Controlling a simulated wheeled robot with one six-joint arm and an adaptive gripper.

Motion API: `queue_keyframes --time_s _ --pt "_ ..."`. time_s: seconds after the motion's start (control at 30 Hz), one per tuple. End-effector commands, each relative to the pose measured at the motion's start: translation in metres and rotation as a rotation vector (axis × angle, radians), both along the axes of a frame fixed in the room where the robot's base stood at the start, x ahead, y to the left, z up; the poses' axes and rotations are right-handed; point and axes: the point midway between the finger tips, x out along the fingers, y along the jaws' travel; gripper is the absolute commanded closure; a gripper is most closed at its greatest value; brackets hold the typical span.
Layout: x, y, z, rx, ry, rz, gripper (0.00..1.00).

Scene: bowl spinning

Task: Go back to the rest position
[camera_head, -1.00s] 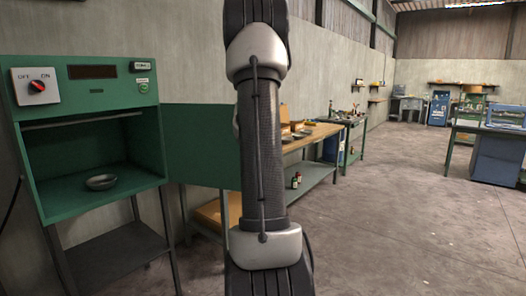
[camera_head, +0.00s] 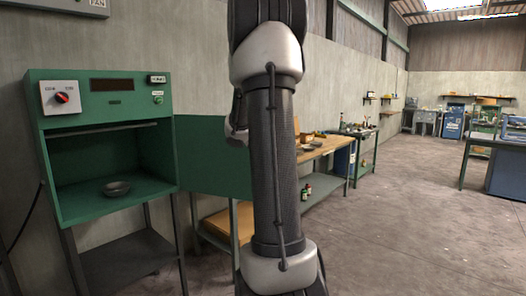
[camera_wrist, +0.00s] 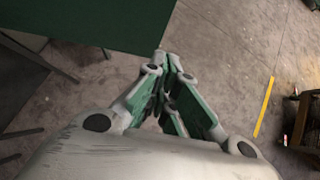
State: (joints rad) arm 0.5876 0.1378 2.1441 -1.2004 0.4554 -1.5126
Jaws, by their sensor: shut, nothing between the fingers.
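My gripper (camera_wrist: 165,78) shows in the wrist view with its fingers together and nothing between them. It hangs in free air above the grey floor. The green cabinet (camera_head: 112,208) stands at the left in the head view, with its door (camera_head: 212,158) swung open to the right. A dark bowl (camera_head: 116,188) sits upright on the cabinet's inner floor, apart from my gripper. A red knob (camera_head: 61,98) is on the cabinet's upper left. A green panel (camera_wrist: 100,22), likely the door, is at the top left of the wrist view. My arm hides the middle of the head view.
A wooden workbench (camera_head: 325,149) with small items on top stands along the wall behind my arm. A blue drum (camera_head: 344,160) is beside it. Another bench (camera_head: 500,143) stands far right. The concrete floor (camera_head: 400,215) at right is clear. A yellow strip (camera_wrist: 264,106) marks the floor.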

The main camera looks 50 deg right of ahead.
Motion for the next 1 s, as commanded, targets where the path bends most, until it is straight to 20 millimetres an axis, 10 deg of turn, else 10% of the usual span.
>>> queue_keyframes --time_s 0.63,0.87,1.0 --pt "-0.011 0.02 0.022 0.02 -0.049 -0.062 1.0" --pt "-0.069 0.035 -0.017 0.233 -0.338 -0.659 1.0" --pt "-0.123 0.092 -0.028 0.394 -0.58 -1.144 1.0"
